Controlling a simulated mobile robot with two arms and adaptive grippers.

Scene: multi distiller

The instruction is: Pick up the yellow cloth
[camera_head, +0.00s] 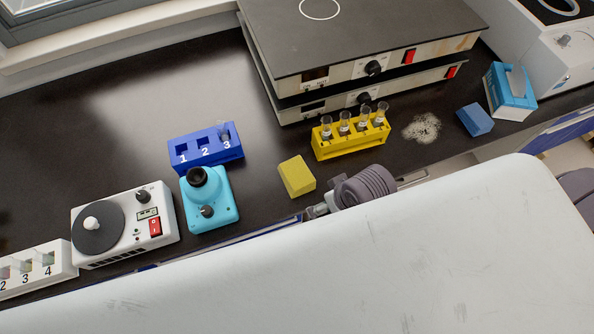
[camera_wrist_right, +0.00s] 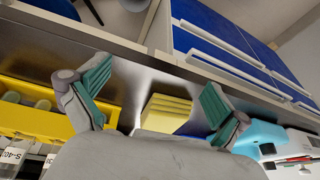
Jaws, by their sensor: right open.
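The yellow cloth (camera_head: 297,176) is a folded, block-like pad lying on the dark bench, left of the yellow tube rack. In the right wrist view the cloth (camera_wrist_right: 166,112) shows between the two teal-padded fingers of my right gripper (camera_wrist_right: 157,84). The fingers are spread wide and do not touch the cloth. In the head view part of my right gripper (camera_head: 318,209) shows at the bench's front edge, just below and right of the cloth. My left gripper is not in view.
A yellow rack (camera_head: 350,144) with several glass tubes stands close right of the cloth. A cyan device (camera_head: 225,205) and a blue numbered rack (camera_head: 205,148) stand to its left. Stacked hotplates (camera_head: 360,40) are behind. A blue block (camera_head: 475,119) and white powder (camera_head: 422,128) lie right.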

